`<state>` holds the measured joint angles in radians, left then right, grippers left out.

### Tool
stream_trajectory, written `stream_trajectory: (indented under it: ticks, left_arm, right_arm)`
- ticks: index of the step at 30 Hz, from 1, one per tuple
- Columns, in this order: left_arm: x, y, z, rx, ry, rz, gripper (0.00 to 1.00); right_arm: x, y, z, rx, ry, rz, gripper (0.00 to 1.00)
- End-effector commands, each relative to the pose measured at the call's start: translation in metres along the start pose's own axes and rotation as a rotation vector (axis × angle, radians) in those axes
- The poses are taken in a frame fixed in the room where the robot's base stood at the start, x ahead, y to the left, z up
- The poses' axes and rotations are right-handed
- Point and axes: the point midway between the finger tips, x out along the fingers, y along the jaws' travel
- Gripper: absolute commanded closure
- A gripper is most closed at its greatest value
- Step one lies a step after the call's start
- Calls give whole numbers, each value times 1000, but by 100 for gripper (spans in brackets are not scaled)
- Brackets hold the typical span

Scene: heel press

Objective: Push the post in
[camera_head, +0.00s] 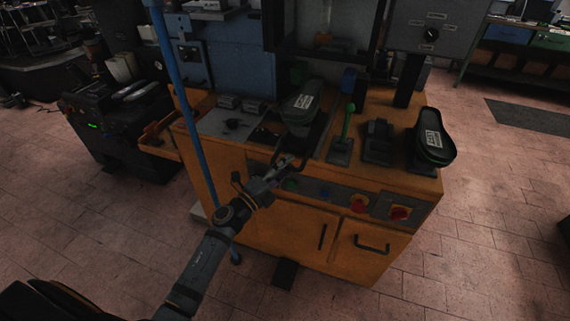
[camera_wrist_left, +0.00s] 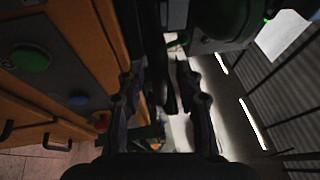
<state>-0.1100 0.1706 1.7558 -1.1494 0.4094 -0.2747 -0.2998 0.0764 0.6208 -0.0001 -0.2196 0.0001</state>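My left gripper (camera_head: 292,158) is at the front edge of the orange machine cabinet (camera_head: 262,225), just below a green and dark shoe form with a white label (camera_head: 302,103). In the left wrist view, the fingers of my left gripper (camera_wrist_left: 160,98) are apart. A dark upright part (camera_wrist_left: 168,88), possibly the post, shows between or beyond them; I cannot tell whether they touch it. Part of the green form (camera_wrist_left: 222,18) hangs above, at the upper right. My right gripper is in neither view.
A second shoe form (camera_head: 433,138) stands at the right of the cabinet top. A green lever (camera_head: 347,122) stands between the forms. A red knob (camera_head: 359,202) and a green button (camera_wrist_left: 30,57) are on the front panel. A blue pole (camera_head: 185,110) rises at left.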

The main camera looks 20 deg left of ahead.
Motion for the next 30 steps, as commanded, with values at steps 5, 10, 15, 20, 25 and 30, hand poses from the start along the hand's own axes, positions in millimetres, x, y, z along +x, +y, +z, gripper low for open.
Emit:
stream_trajectory:
  ticks: [5,10,15,20,25,30]
  left_arm:
    - [0,0,0,0,0,0,67]
    - [0,0,0,1,0,0,90]
    - [-1,0,0,1,0,0,100]
    - [-1,0,0,1,0,1,100]
    - [2,1,1,1,-1,0,100]
    - [32,5,14,2,-2,-2,100]
  right_arm:
    - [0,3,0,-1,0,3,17]
    - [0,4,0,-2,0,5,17]
    - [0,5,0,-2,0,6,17]
    - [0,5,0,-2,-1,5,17]
    - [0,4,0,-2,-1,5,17]
    - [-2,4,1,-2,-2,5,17]
